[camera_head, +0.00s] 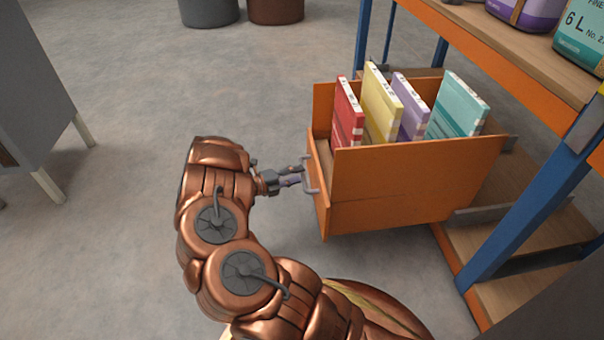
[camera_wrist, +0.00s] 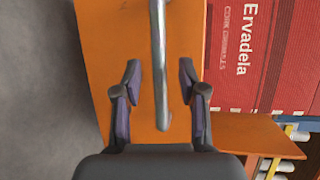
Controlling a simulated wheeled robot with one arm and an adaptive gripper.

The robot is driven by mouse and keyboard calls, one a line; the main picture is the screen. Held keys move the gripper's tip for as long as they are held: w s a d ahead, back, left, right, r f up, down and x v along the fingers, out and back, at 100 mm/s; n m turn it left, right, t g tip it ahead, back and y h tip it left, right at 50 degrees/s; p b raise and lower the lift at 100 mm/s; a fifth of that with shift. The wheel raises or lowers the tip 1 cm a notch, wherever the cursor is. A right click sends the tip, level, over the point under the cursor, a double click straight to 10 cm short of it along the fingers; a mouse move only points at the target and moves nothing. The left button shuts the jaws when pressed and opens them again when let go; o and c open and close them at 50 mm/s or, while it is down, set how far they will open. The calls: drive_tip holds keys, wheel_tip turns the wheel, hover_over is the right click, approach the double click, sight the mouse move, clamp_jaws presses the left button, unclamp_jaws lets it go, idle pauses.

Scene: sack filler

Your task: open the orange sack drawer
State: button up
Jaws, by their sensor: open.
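The orange sack drawer (camera_head: 400,185) is pulled out from the shelf rack in the head view, its open top showing several packs inside. Its grey bar handle (camera_head: 312,188) is on the front panel, facing left. My gripper (camera_head: 299,173) is at the handle. In the wrist view my gripper (camera_wrist: 159,66) is open, with one finger on each side of the handle (camera_wrist: 159,45). A gap shows between the bar and each finger. The orange front panel (camera_wrist: 110,50) lies behind them.
Red (camera_head: 347,118), yellow (camera_head: 381,105), purple (camera_head: 411,108) and teal (camera_head: 458,108) packs stand in the drawer. A blue rack post (camera_head: 535,195) rises at right. A grey cabinet (camera_head: 35,90) stands at left. The floor between is clear.

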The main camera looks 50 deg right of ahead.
drive_tip(key=v, duration=0.9)
idle(0.3)
